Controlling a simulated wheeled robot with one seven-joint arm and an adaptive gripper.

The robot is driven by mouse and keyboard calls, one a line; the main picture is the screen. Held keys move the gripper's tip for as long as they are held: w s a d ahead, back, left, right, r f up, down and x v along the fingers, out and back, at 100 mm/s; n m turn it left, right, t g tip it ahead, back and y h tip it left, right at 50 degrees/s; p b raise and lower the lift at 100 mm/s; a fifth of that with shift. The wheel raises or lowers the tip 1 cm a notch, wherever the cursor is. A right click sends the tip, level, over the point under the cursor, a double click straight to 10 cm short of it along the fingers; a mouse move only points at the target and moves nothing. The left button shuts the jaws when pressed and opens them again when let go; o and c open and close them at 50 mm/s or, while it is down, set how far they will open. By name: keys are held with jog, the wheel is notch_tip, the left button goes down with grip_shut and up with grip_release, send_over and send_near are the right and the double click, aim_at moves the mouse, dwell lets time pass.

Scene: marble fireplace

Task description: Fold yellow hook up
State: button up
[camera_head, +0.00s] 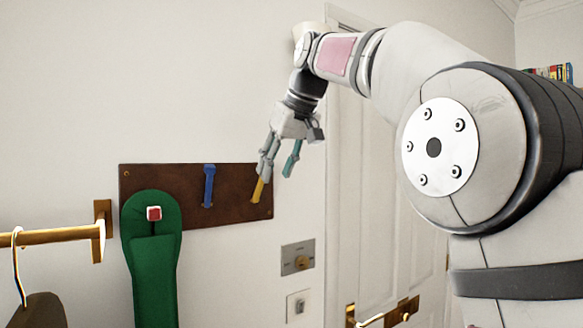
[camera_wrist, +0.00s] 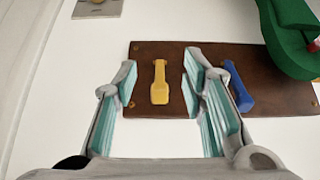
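The yellow hook (camera_head: 258,189) is on the right part of a dark brown wall board (camera_head: 180,178). In the head view my gripper covers part of it. In the wrist view the yellow hook (camera_wrist: 160,84) shows whole on the board (camera_wrist: 270,95), in the gap between the fingers of my gripper (camera_wrist: 157,85). My gripper (camera_head: 279,168) is open and empty, with one finger to each side of the hook in the wrist view. I cannot tell whether a finger touches the hook.
A blue hook (camera_head: 208,186) is left of the yellow one. A green item (camera_head: 155,265) hangs at the board's left end. A brass rail (camera_head: 55,236) is farther left. A dial plate (camera_head: 298,258), a switch (camera_head: 298,305) and a door (camera_head: 375,220) are right and below.

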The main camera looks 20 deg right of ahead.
jog(key=shift+s+d, duration=0.3)
jog(key=shift+s, duration=0.55)
jog(key=shift+s+d, duration=0.25)
jog(key=shift+s, duration=0.55)
jog(key=shift+s+d, duration=0.3)
jog(key=shift+s, duration=0.55)
jog(key=shift+c, duration=0.3)
